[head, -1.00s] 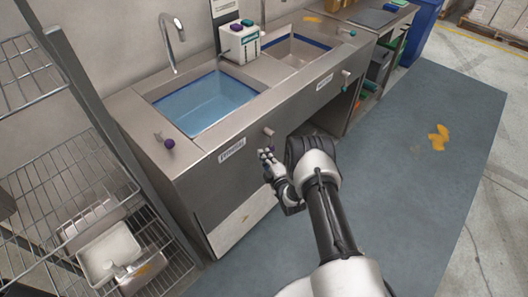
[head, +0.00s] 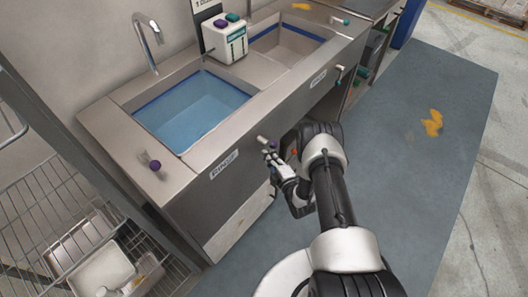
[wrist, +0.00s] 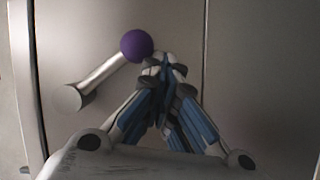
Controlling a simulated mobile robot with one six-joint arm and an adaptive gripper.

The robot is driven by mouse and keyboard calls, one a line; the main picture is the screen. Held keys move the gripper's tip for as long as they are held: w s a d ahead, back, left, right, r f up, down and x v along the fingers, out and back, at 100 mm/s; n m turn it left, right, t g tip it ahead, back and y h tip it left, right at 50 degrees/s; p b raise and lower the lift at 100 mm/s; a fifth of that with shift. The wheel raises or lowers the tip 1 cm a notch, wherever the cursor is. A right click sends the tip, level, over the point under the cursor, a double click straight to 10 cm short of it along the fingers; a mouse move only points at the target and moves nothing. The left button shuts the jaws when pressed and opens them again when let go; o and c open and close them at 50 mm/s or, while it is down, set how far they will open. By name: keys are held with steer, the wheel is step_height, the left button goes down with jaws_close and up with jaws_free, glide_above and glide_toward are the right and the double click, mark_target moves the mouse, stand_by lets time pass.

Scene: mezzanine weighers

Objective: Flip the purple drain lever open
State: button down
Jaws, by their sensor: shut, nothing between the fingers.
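The purple drain lever is on the steel front of the blue-water sink, below its label plate's level to the right. In the wrist view its purple ball (wrist: 137,44) tops a metal rod that slopes up and right from a grey pivot. In the head view the lever's pale pivot (head: 262,139) shows just above my gripper. My gripper (wrist: 164,62) is shut and empty. Its fingertips are just right of the ball and slightly lower; I cannot tell whether they touch it. In the head view my gripper (head: 270,156) is close to the sink front.
The left basin (head: 190,108) holds blue water. Another purple knob (head: 155,165) stands on the counter left of it. A white dispenser (head: 226,40) stands between the basins. A wire rack (head: 50,215) is at left.

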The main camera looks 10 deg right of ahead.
steer(key=shift+w+d+r, duration=0.4)
steer(key=shift+w+d, duration=0.1)
steer(key=shift+d, duration=0.2)
steer(key=shift+w+d+r, duration=0.35)
steer(key=shift+w+d, duration=0.1)
steer(key=shift+d, duration=0.2)
steer(key=shift+w+b, duration=0.1)
steer(key=shift+b, duration=0.2)
stand_by(0.6)
